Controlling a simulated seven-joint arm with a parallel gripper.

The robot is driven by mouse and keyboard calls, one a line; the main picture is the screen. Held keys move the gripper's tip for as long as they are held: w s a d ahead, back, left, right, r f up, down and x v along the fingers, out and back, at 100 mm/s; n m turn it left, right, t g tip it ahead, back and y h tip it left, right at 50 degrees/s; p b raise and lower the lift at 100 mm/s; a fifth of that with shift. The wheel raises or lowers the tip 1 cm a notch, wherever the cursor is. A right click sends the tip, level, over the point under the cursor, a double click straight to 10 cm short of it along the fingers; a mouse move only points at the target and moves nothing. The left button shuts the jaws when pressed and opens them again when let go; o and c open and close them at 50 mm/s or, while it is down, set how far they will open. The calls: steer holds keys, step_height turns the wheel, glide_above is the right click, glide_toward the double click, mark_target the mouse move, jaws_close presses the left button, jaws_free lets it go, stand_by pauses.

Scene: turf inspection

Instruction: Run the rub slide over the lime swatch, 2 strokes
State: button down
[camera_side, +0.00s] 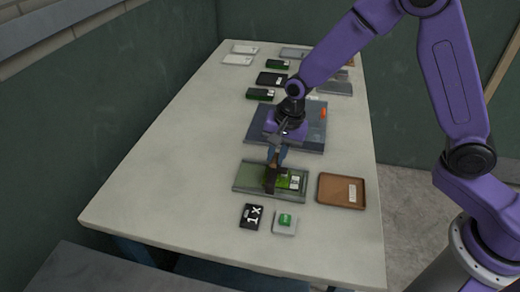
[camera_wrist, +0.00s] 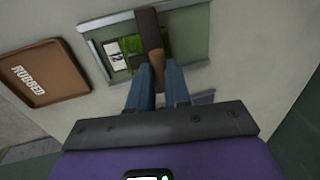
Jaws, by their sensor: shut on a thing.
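My gripper (camera_side: 276,158) is shut on the handle of the rub slide (camera_side: 271,181), a dark brown block. In the wrist view, the gripper's blue fingers (camera_wrist: 157,82) close around the slide's tan handle, and the slide's dark bar (camera_wrist: 146,22) stretches away from them. The lime swatch (camera_side: 284,182), bright green with a white label, lies in a green-grey holder (camera_side: 246,178). The slide is over the swatch and hides part of it; I cannot tell whether they touch. The swatch also shows in the wrist view (camera_wrist: 132,44).
A brown tray (camera_side: 342,203), labelled RUBBED in the wrist view, stands right of the holder and looks empty. In front are a black "1 X" card (camera_side: 251,216) and a white block with a green top (camera_side: 285,225). A blue-grey mat (camera_side: 259,133) and several swatches lie behind.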

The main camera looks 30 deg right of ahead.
steer(key=shift+s+d, duration=1.65)
steer(key=shift+d, duration=0.05)
steer(key=c, duration=1.1)
jaws_free()
steer(key=r, duration=0.5)
steer(key=s+d+r, duration=0.1)
steer(key=r, duration=0.5)
steer(key=s+d+r, duration=0.1)
steer(key=r, duration=0.5)
steer(key=shift+s+d+r, duration=0.1)
steer(key=shift+s+d, duration=0.1)
steer(key=shift+s, duration=0.1)
